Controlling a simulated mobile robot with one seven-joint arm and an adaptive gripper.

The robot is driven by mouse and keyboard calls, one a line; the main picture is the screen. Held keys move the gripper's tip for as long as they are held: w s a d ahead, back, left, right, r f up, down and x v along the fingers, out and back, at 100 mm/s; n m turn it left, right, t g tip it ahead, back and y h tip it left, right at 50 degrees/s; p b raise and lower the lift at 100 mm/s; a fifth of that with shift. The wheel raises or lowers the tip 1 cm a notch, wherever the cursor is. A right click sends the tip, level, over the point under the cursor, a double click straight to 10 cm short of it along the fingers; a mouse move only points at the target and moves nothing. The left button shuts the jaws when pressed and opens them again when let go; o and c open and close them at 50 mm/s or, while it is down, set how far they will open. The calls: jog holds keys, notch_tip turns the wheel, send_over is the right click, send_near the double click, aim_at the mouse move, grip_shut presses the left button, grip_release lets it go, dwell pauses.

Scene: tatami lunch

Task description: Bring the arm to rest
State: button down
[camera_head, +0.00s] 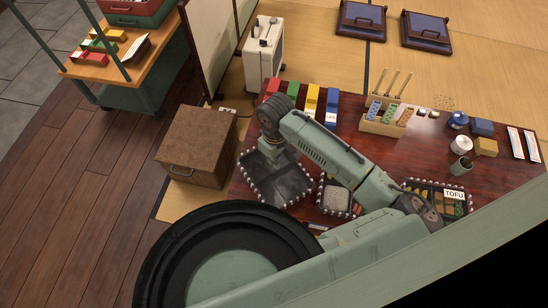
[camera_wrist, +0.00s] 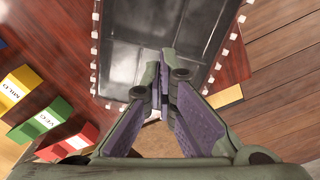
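My arm (camera_head: 325,150) reaches out over the dark red table (camera_head: 345,110), bent, with its end above a dark tray (camera_head: 290,185) at the table's left side. My gripper (camera_head: 277,162) points down there; its fingers are small and partly hidden in the head view. In the wrist view my gripper (camera_wrist: 160,82) has its purple-padded fingers drawn together at the tips, with no object seen between them. The tray (camera_wrist: 130,45) lies beyond the fingertips and looks empty. It has small white cubes along its rim.
Red, green, yellow and blue boxes (camera_head: 310,99) stand behind the tray. A brown box (camera_head: 198,145) stands left of the table. A wooden holder (camera_head: 385,115), a white cup (camera_head: 461,145) and a tofu tray (camera_head: 440,192) stand to the right. A smaller tray (camera_head: 334,197) sits under my arm.

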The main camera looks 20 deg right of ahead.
aim_at(275, 173)
jog(key=shift+f+b, duration=1.9)
jog(key=shift+f, duration=0.8)
jog(key=shift+f+b, duration=0.55)
jog(key=shift+f, duration=0.3)
jog(key=shift+r, duration=0.1)
notch_tip(275, 173, up, 7)
jog(key=p, duration=0.6)
